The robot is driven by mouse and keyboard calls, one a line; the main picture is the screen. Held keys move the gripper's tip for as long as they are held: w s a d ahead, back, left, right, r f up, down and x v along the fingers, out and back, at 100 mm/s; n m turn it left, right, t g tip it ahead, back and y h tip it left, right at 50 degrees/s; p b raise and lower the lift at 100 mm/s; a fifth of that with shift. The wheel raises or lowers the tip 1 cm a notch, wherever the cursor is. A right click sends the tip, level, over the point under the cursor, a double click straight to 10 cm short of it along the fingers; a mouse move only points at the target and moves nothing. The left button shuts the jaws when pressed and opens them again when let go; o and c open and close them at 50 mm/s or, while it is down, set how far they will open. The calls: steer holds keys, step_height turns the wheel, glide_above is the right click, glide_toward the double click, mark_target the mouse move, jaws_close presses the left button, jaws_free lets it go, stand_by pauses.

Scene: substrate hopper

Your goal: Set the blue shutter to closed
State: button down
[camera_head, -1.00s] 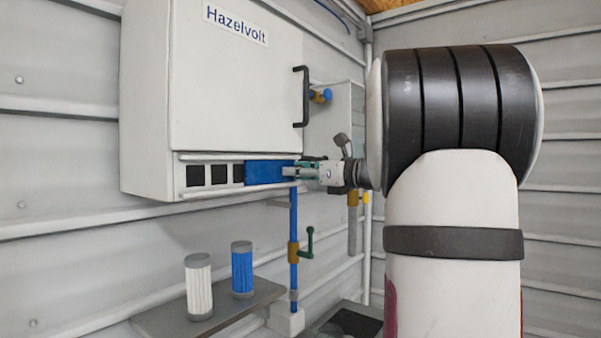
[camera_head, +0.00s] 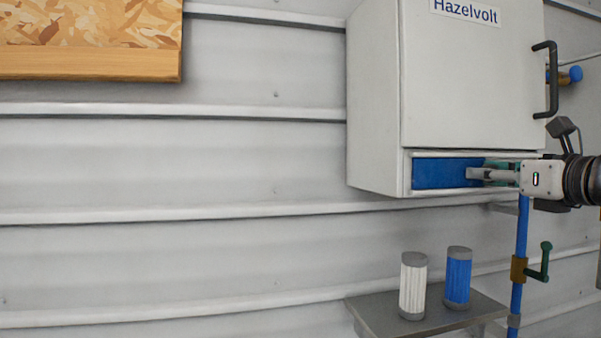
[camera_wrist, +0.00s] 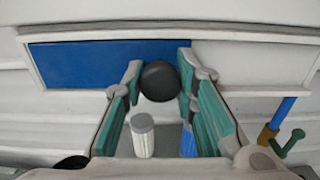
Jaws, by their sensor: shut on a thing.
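The blue shutter (camera_head: 440,173) sits in the slot under the cabinet door and covers its left part. In the wrist view the blue shutter (camera_wrist: 85,63) reaches the left end of the frame, with bare pale panel to its right. No dark vent openings show now. My gripper (camera_head: 470,174) is at the right part of the shutter. In the wrist view my gripper (camera_wrist: 160,82) has its fingers on either side of a dark round knob (camera_wrist: 160,80) and is shut on it.
The white cabinet (camera_head: 470,80) has a black door handle (camera_head: 545,80). Below is a grey shelf (camera_head: 400,326) with a white cylinder (camera_head: 413,287) and a blue cylinder (camera_head: 457,278). A blue pipe with a green-handled valve (camera_head: 545,262) runs down at the right.

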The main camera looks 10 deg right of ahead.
steer(key=shift+a, duration=0.2)
steer(key=c, duration=1.2)
jaws_free()
steer(key=shift+a, duration=0.1)
steer(key=shift+c, duration=0.2)
steer(key=shift+s, duration=0.25)
steer(key=s+d, duration=0.1)
steer(key=s, duration=1)
steer(key=shift+s, duration=0.25)
